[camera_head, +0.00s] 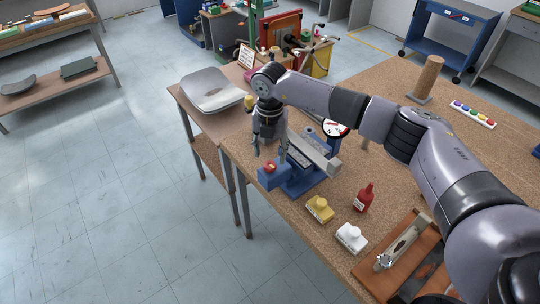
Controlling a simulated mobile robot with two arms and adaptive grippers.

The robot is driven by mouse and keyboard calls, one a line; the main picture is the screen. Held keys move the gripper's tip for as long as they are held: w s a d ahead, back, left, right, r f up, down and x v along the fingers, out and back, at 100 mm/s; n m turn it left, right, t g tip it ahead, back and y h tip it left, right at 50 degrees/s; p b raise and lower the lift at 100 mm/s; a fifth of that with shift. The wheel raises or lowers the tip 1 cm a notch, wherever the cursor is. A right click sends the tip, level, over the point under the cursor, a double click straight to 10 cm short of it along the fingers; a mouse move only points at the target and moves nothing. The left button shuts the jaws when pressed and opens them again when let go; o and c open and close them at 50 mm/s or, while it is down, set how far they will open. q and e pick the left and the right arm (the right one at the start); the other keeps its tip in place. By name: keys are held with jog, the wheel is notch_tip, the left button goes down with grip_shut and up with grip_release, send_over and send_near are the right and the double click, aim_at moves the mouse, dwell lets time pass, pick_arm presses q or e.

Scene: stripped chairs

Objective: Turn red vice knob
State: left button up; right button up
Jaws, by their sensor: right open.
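A blue vice (300,180) with a long grey metal body stands on the cork-topped workbench (300,228), close to its left edge. The small red vice knob (269,168) sits at the vice's near left end, on a blue block. My right gripper (270,153) points down just above and behind the knob. Its dark fingers are spread apart with nothing seen between them. I cannot tell whether a fingertip touches the vice. The gripper hides part of the vice's far side. My left gripper is not in view.
A yellow object (320,208), a white object (350,237) and a red bottle (365,197) stand right of the vice. A brown tray (372,277) lies nearer. A round dial (335,128) is behind the vice.

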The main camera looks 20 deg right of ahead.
aim_at(270, 164)
jog(key=shift+f+p, duration=0.55)
jog(key=shift+f, duration=1.85)
jog(key=c, duration=1.2)
